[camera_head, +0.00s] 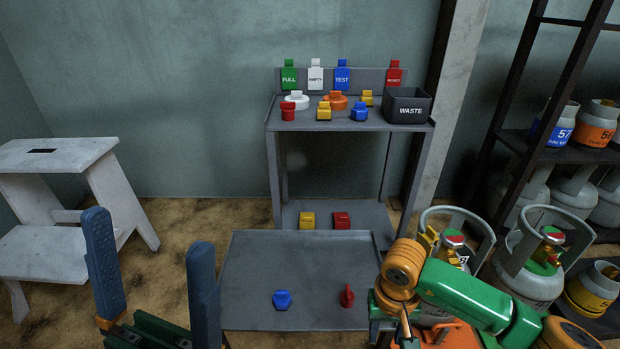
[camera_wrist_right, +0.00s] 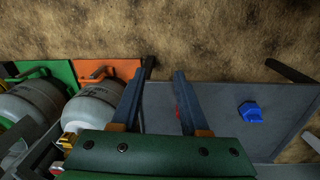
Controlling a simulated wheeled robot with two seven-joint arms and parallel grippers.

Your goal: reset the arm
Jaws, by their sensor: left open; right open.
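My left gripper (camera_head: 152,265) is open and empty at the lower left of the head view, its two blue fingers upright and wide apart. My right arm (camera_head: 465,295), green and orange, reaches in from the right, its wrist at the right side of the low grey table (camera_head: 300,255). In the wrist view my right gripper (camera_wrist_right: 158,92) is open, with nothing held between its fingers. A red part (camera_head: 347,295) stands on the low table, mostly hidden behind a finger in the wrist view. A blue part (camera_head: 282,299) lies left of it, apart from both grippers.
A shelf (camera_head: 350,124) behind holds coloured caps, tags and a WASTE bin (camera_head: 408,106). A yellow block (camera_head: 307,220) and a red block (camera_head: 341,220) lie on its lower level. Gas cylinders (camera_head: 530,265) crowd the right. A white step stool (camera_head: 60,155) stands left.

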